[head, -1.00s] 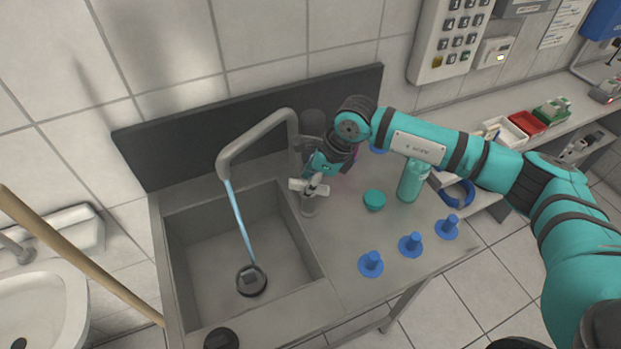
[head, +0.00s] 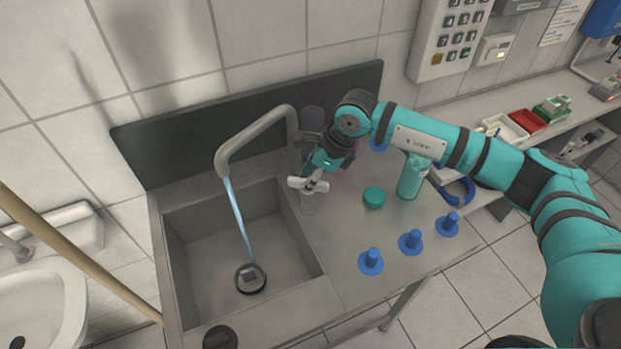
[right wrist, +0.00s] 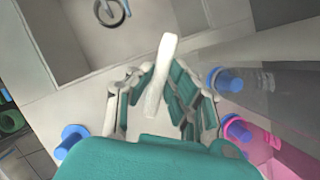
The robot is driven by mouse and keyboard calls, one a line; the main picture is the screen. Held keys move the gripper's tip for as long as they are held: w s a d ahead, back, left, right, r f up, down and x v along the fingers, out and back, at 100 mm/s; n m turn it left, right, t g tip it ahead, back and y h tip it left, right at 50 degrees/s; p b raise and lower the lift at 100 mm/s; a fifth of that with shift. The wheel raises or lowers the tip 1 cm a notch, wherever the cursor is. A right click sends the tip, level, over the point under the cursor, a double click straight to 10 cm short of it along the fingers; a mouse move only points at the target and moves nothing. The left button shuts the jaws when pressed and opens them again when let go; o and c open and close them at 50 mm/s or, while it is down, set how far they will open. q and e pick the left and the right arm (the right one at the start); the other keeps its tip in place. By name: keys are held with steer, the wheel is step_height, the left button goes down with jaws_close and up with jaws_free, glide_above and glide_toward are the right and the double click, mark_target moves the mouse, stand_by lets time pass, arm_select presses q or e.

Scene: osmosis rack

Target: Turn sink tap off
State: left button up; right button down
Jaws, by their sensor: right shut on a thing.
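The sink tap has a grey bent spout (head: 255,136) over the left side of the basin. A stream of water (head: 237,217) runs from it down to the drain (head: 250,278). The pale tap handle (head: 298,183) sits on a short post at the right of the basin. My right gripper (head: 318,178) is at the handle, reaching in from behind and to the right. In the right wrist view the handle (right wrist: 161,66) is a pale bar between the fingers of the right gripper (right wrist: 163,95), which is shut on it. My left gripper is in no view.
Several blue pegs (head: 371,262) stand on the steel counter, with a teal cap (head: 374,197) and a teal bottle (head: 411,178) right of the handle. A wooden pole (head: 85,255) slants at the left. The basin (head: 205,240) is otherwise open.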

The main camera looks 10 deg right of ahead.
steer(key=n+g+b, duration=0.1)
steer(key=n+b, duration=0.1)
steer(key=b, duration=0.1)
steer(key=f+n+g+b, duration=0.1)
steer(key=n+b, duration=0.1)
steer(key=b, duration=0.2)
steer(key=shift+n, duration=0.4)
steer(key=shift+r+n+g+b, duration=0.15)
steer(key=shift+n+g+b, duration=0.35)
steer(key=shift+n+b, duration=0.9)
steer(key=c, duration=1.3)
jaws_free()
steer(key=shift+w+r, duration=0.1)
steer(key=shift+r, duration=0.05)
steer(key=shift+r, duration=0.2)
steer(key=v, duration=1.1)
steer(key=shift+d+r, duration=0.25)
